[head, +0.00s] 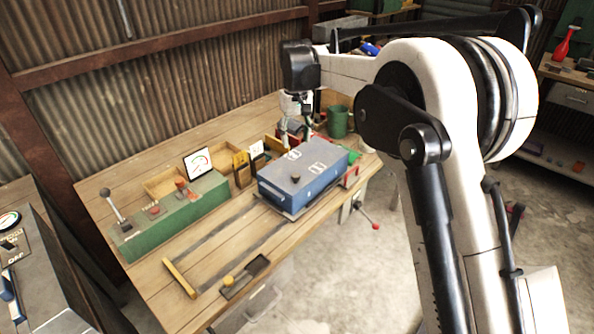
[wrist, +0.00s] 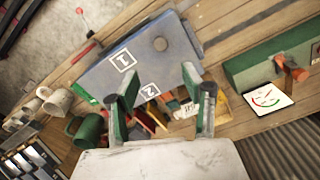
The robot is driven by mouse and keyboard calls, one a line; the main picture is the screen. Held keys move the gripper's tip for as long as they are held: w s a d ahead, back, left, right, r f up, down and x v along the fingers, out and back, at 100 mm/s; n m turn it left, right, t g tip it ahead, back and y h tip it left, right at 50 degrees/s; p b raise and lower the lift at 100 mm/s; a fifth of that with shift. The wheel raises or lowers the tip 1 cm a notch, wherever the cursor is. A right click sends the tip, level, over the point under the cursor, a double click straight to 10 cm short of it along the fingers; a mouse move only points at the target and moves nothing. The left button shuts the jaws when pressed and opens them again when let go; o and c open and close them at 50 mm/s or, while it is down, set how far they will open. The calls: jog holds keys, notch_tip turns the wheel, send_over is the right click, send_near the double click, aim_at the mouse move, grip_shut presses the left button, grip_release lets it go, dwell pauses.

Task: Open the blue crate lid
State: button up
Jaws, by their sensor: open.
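The blue crate (head: 296,197) stands on the wooden bench with its blue-grey lid (head: 300,163) lying flat on top, closed. The lid has two white square labels and a dark round knob near its front. My gripper (head: 296,140) is over the far edge of the crate. In the wrist view my gripper (wrist: 160,84) is open and empty, its green-padded fingers spread near the label 2 edge. I cannot tell whether a fingertip touches the lid.
A green control box (head: 175,218) with a lever and a gauge (head: 198,162) stands left of the crate. A green mug (head: 338,121) and open bins are behind it. A yellow bar (head: 180,278) and a small dark tray (head: 244,277) lie in front. The bench between is mostly clear.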

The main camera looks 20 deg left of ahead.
aim_at(296, 174)
notch_tip(296, 174, down, 14)
jog(key=shift+r, duration=0.1)
dwell(0.5)
grip_shut()
dwell(0.3)
